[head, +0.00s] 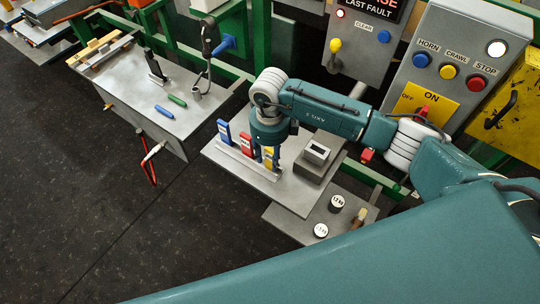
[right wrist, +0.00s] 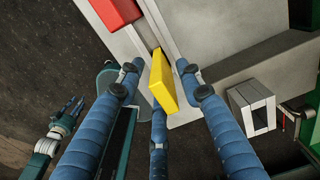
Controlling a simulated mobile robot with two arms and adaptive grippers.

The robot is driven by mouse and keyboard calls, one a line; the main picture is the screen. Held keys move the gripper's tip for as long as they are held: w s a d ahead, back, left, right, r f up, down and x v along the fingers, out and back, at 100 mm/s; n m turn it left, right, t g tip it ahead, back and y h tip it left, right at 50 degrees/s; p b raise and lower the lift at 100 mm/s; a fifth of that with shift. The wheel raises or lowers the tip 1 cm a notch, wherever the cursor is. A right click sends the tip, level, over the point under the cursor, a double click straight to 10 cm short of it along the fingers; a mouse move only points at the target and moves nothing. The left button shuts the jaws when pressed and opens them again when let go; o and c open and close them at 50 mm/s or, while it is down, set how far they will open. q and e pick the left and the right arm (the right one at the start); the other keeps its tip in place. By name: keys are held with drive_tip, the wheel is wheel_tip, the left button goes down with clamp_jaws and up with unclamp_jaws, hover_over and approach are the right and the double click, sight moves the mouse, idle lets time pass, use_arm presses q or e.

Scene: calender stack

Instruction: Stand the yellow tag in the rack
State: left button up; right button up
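The yellow tag (head: 269,157) stands at the right end of the rack (head: 247,171), in line with a red tag (head: 246,146) and a blue tag (head: 224,132). My right gripper (head: 267,160) points down over the yellow tag. In the right wrist view the yellow tag (right wrist: 162,82) lies between the blue fingers of my right gripper (right wrist: 158,78), with gaps on both sides. The tag's lower edge is hidden there. The red tag (right wrist: 115,12) shows beyond. My left gripper (right wrist: 72,108) is small in the right wrist view, away from the rack, its fingers apart.
Round weights (head: 336,203) sit on a lower plate. A side bench (head: 175,110) holds pens and a stand. A control panel (head: 450,60) rises behind my right arm.

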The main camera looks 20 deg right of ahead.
drive_tip(key=shift+r, duration=0.3)
wheel_tip(320, 180, up, 10)
drive_tip(key=b, duration=0.3)
drive_tip(key=shift+r+b, duration=0.15)
drive_tip(key=shift+b, duration=0.25)
drive_tip(key=shift+r, duration=0.75)
